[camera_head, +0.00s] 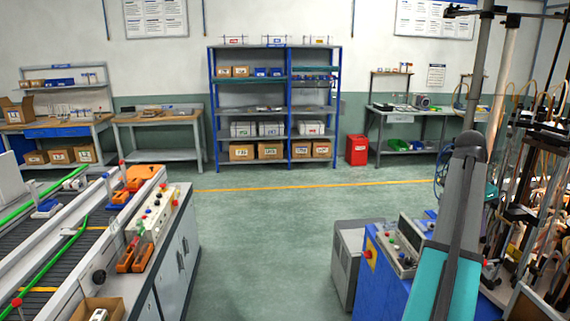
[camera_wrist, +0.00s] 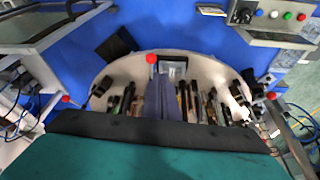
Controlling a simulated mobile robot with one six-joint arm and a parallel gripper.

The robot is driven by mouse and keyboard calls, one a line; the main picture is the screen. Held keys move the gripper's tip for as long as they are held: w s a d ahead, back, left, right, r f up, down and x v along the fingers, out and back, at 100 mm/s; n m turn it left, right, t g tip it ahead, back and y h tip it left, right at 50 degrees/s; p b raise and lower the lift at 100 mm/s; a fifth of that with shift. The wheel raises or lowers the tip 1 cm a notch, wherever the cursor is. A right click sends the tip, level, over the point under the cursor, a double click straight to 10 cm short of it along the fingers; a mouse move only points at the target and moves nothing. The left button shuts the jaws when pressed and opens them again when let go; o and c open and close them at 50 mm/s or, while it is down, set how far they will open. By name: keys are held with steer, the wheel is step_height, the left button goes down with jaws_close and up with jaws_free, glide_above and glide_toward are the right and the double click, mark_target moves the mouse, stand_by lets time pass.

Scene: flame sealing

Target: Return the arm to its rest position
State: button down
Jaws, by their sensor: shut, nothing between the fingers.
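In the wrist view, my gripper (camera_wrist: 168,84) shows as two grey fingers held together above a dark bar and teal housing. It is shut, with nothing between the fingers. It points toward a pale rounded tray (camera_wrist: 108,78) on a blue surface (camera_wrist: 180,25), holding several small dark and brown tools. I cannot tell the height between the fingertips and the tray. In the head view, my grey and teal arm stands upright at the right, in front of the blue cabinet (camera_head: 376,285). My fingers cannot be made out there.
A control box with coloured buttons (camera_wrist: 275,14) lies close at upper right of the wrist view. A dense rack of tubes and clamps (camera_head: 530,170) stands right of my arm. A conveyor bench (camera_head: 150,230) is at left. The middle floor (camera_head: 270,230) is clear.

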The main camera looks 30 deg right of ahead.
steer(key=w+a+f+n+y, duration=0.1)
steer(key=w+a+f+n, duration=0.1)
steer(key=w+a+f, duration=0.55)
steer(key=w+a+f+n+y, duration=0.15)
steer(key=w+a+f, duration=0.25)
steer(key=w+f, duration=0.7)
steer(key=w+a+f+n+g, duration=0.1)
steer(key=w+a+f+n, duration=0.25)
steer(key=a+f, duration=0.75)
steer(key=w+a+f+n+g, duration=0.15)
steer(key=w+a+f, duration=0.25)
steer(key=a+f, duration=0.65)
steer(key=s+a+f+n+g+b, duration=0.1)
steer(key=s+a+f+n, duration=0.2)
steer(key=a+f, duration=0.6)
steer(key=s+a+f+n+g, duration=0.1)
steer(key=s+a+f+n, duration=0.2)
steer(key=a+f, duration=0.7)
steer(key=s+a+f+n, duration=0.4)
steer(key=s+a+n, duration=0.1)
steer(key=s+a, duration=0.3)
steer(key=s+a+f+n+t, duration=0.1)
steer(key=s+a+f+n, duration=0.3)
steer(key=s+a, duration=0.4)
steer(key=shift+s+f+n, duration=0.3)
steer(key=shift+s+n, duration=0.25)
steer(key=shift+n, duration=0.2)
steer(key=shift+y, duration=0.25)
